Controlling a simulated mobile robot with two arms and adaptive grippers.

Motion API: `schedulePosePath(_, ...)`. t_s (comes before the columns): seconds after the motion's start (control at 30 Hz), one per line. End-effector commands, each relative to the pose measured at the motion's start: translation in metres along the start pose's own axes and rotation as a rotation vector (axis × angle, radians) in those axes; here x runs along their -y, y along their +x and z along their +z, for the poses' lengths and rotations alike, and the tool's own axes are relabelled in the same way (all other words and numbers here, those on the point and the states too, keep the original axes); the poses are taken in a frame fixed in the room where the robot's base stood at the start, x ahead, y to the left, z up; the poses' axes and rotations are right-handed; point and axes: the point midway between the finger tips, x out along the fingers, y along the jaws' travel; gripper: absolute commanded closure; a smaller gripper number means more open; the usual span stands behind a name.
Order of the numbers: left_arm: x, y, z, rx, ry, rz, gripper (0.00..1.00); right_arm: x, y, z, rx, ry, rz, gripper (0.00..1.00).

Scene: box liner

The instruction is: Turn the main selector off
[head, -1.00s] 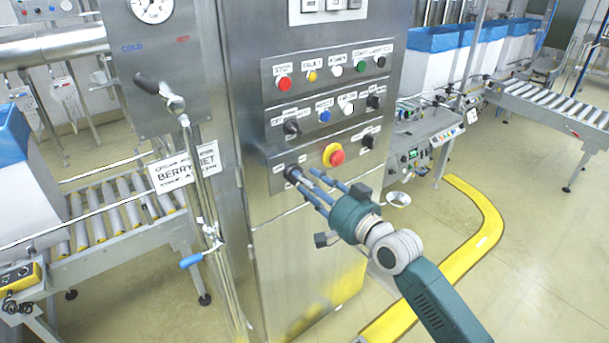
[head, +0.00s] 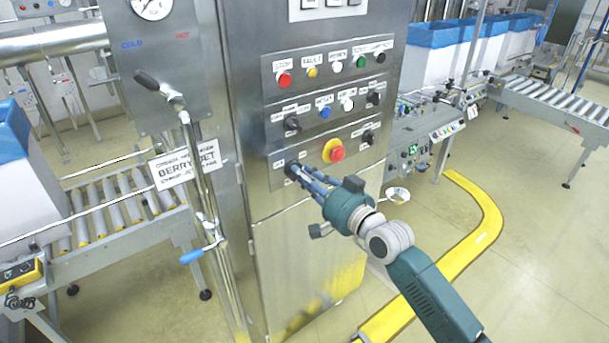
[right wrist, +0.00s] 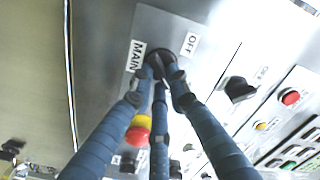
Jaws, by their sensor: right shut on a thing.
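The main selector (head: 290,169) is a black knob at the lower left of the steel cabinet's control panel, mostly hidden by my fingers. My right gripper (head: 297,174) is shut on it, with the blue fingers around the knob. In the right wrist view the dark selector (right wrist: 157,60) sits between my fingertips (right wrist: 160,72). A "MAIN" label (right wrist: 135,56) and an "OFF" label (right wrist: 190,44) are beside it. The knob's pointer is hidden, so its setting cannot be told. My left gripper is not in view.
A red emergency button on yellow (head: 336,154) is just right of my fingers. Another black selector (head: 292,123) is above, with several coloured buttons higher up. A pipe with a blue-handled valve (head: 192,257) stands left of the cabinet.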

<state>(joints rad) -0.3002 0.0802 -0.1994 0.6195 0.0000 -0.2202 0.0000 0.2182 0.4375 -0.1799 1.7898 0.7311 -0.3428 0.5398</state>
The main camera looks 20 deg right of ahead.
Motion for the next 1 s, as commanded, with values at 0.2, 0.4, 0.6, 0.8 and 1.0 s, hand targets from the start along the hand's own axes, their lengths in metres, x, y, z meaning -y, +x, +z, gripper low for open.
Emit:
schedulePosePath(0.2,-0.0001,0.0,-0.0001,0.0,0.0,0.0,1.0,0.0005,0.0001,-0.0008,0.0,-0.095,0.0,1.0)
schedulePosePath(0.4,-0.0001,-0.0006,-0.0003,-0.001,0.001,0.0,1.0,0.0015,0.0001,-0.0014,0.001,-0.254,0.0,1.0)
schedulePosePath(0.6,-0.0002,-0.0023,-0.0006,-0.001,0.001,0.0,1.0,0.0028,0.0001,-0.0016,0.002,-0.445,0.0,1.0)
schedulePosePath(0.8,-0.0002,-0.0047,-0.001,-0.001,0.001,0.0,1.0,0.0047,0.0002,-0.0023,0.001,-0.636,0.0,1.0)
schedulePosePath(1.0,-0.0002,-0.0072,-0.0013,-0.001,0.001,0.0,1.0,0.0061,0.0002,-0.0021,0.001,-0.825,0.0,1.0)
